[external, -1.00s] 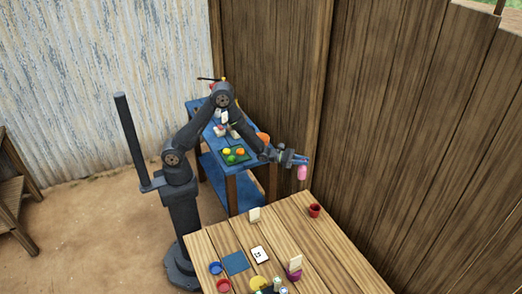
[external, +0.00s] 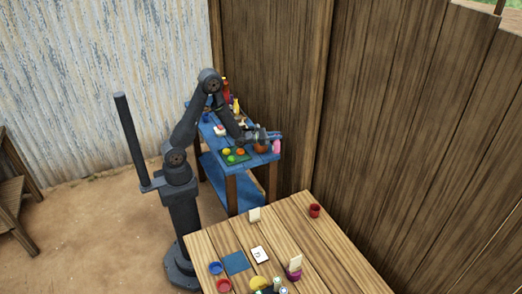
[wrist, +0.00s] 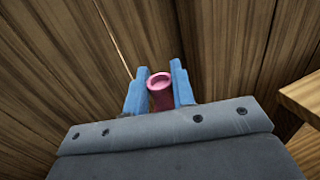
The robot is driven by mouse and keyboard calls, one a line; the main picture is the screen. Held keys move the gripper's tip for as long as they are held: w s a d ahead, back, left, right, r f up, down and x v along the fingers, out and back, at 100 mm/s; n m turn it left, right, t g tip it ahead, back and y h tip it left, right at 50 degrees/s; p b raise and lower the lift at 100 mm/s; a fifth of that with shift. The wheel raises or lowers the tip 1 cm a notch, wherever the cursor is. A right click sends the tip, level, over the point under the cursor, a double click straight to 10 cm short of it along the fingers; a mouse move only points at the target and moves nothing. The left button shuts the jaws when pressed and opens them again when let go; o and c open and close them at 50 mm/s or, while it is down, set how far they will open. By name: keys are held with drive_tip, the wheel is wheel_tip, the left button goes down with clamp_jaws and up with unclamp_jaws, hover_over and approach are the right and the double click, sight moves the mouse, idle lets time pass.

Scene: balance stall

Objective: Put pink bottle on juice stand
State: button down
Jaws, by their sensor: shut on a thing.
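The pink bottle (external: 277,147) is held by my gripper (external: 276,137) at the right end of the blue table, close to the wooden wall. In the wrist view the pink bottle's round mouth (wrist: 160,80) shows between the two blue fingers of my gripper (wrist: 159,88), which are shut on it. The bottle hangs roughly upright below the fingers in the external view. No label in view lets me tell which spot is the juice stand.
The blue table (external: 243,168) carries a green tray (external: 226,160) with yellow, green and orange fruit, a red bottle (external: 226,92) and a yellow bottle (external: 236,105). A wooden table (external: 290,235) in front holds a red cup (external: 315,210), blue and red dishes and small cards.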

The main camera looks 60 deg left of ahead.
wheel_tip(320, 180, up, 7)
drive_tip(key=shift+r, duration=0.2)
drive_tip(key=shift+w+a+r, duration=0.15)
drive_tip(key=shift+a+r, duration=0.05)
drive_tip(key=shift+a, duration=0.3)
drive_tip(key=w+a+n+y, duration=0.2)
drive_tip(key=a, duration=0.8)
drive_tip(key=w+a+n+y, duration=0.1)
drive_tip(key=w+a+y, duration=0.15)
drive_tip(key=a, duration=0.75)
drive_tip(key=s+a+n+y, duration=0.2)
drive_tip(key=s+a+y, duration=0.1)
drive_tip(key=a, duration=1.1)
drive_tip(key=s+a+n+y, duration=0.2)
drive_tip(key=s+a+y, duration=0.15)
drive_tip(key=a, duration=0.95)
wheel_tip(320, 180, down, 12)
drive_tip(key=a, duration=0.1)
drive_tip(key=shift+s, duration=0.15)
drive_tip(key=shift+f, duration=0.35)
drive_tip(key=c, duration=1.1)
unclamp_jaws()
drive_tip(key=shift+c, duration=0.2)
